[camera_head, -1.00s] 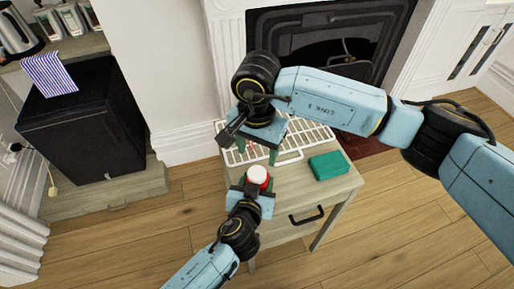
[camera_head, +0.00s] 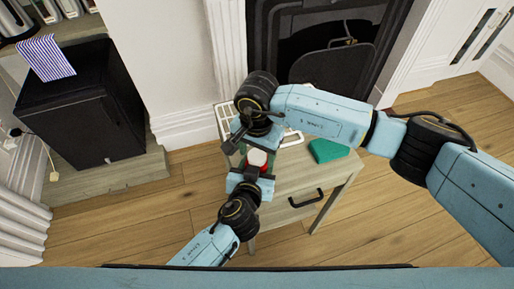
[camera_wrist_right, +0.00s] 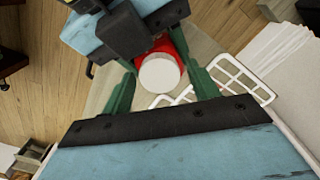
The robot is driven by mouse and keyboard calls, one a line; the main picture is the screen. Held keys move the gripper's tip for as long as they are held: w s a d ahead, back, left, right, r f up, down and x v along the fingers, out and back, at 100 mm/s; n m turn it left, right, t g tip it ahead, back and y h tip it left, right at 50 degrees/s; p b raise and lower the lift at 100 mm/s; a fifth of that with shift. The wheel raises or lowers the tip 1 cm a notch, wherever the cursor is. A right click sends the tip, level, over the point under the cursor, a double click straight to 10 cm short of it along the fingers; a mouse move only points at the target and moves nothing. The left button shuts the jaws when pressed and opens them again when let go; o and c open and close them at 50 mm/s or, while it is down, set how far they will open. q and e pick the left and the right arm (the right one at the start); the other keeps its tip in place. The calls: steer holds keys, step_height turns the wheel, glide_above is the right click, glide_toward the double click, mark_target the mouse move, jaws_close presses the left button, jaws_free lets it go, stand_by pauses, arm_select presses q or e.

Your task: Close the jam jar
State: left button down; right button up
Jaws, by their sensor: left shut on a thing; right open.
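The jam jar (camera_head: 264,168) is red with a white round lid (camera_head: 257,157) at its top, above the small wooden table. My left gripper (camera_head: 255,170) is shut on the jar from the near side; its fingers are mostly hidden. My right gripper (camera_head: 257,159) is open, with its green fingers on either side of the lid. In the right wrist view the white lid (camera_wrist_right: 159,74) lies between the open fingers (camera_wrist_right: 160,90), with gaps on both sides. The red jar (camera_wrist_right: 165,45) shows behind it. I cannot tell how tightly the lid sits.
A white wire rack (camera_head: 292,138) lies on the wooden table (camera_head: 300,180), partly hidden by my right arm. A green box (camera_head: 328,150) sits at the table's right. A fireplace (camera_head: 320,45) is behind. A black cabinet (camera_head: 85,110) stands at left.

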steer(key=shift+c, duration=0.3)
steer(key=c, duration=1)
steer(key=shift+o, duration=0.2)
steer(key=m, duration=0.6)
steer(key=shift+m, duration=0.4)
steer(key=o, duration=1.1)
steer(key=shift+r, duration=0.15)
steer(key=shift+r, duration=2.15)
steer(key=shift+c, duration=0.4)
